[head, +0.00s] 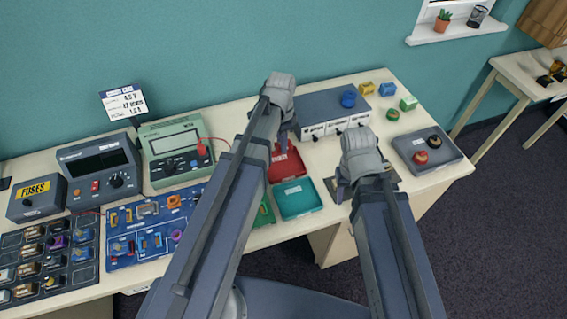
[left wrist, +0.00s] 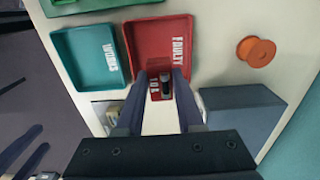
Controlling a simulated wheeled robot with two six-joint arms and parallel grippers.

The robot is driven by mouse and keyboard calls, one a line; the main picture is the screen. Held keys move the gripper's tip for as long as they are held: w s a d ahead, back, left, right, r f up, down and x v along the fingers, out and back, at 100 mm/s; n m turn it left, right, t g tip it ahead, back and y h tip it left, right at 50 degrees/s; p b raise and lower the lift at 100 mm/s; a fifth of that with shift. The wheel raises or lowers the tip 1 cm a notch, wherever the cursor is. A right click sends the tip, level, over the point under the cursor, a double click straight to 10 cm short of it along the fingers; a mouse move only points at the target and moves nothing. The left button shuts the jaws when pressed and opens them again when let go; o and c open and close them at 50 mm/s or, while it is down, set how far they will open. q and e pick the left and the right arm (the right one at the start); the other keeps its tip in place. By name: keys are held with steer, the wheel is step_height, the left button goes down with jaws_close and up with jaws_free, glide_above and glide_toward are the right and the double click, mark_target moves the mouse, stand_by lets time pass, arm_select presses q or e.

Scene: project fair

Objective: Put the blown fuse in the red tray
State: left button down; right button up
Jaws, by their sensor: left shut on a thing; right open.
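The red tray (head: 290,166), marked FAULTY, lies on the table below my left gripper (head: 284,138). It also fills the upper middle of the left wrist view (left wrist: 160,42), and its visible floor looks empty. My right gripper (head: 362,182) is open, low over the table right of the teal tray.
The teal tray (head: 298,199), marked WORKS, sits beside the red tray, with a green tray (head: 264,212) nearby. Meters, a fuse box (head: 37,197) and a blue circuit board (head: 152,226) crowd the left.

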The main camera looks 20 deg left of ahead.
arm_select(q)
steer(key=b, duration=0.6)
glide_above(282, 166)
step_height(282, 166, down, 6)
steer(key=shift+s+f, duration=0.1)
arm_select(e)
glide_above(340, 218)
step_height(340, 218, down, 6)
steer(key=shift+f, duration=0.1)
arm_select(q)
step_height(340, 218, down, 4)
steer(key=b, duration=0.3)
steer(key=shift+r, duration=0.2)
arm_select(e)
step_height(340, 218, down, 4)
steer(key=shift+r, duration=0.2)
arm_select(q)
steer(key=shift+f+b, duration=0.15)
steer(key=shift+b, duration=0.2)
arm_select(e)
steer(key=shift+f, duration=0.2)
arm_select(q)
steer(key=c, duration=0.5)
jaws_free()
steer(key=shift+c, duration=0.2)
arm_select(e)
steer(key=shift+r, duration=0.2)
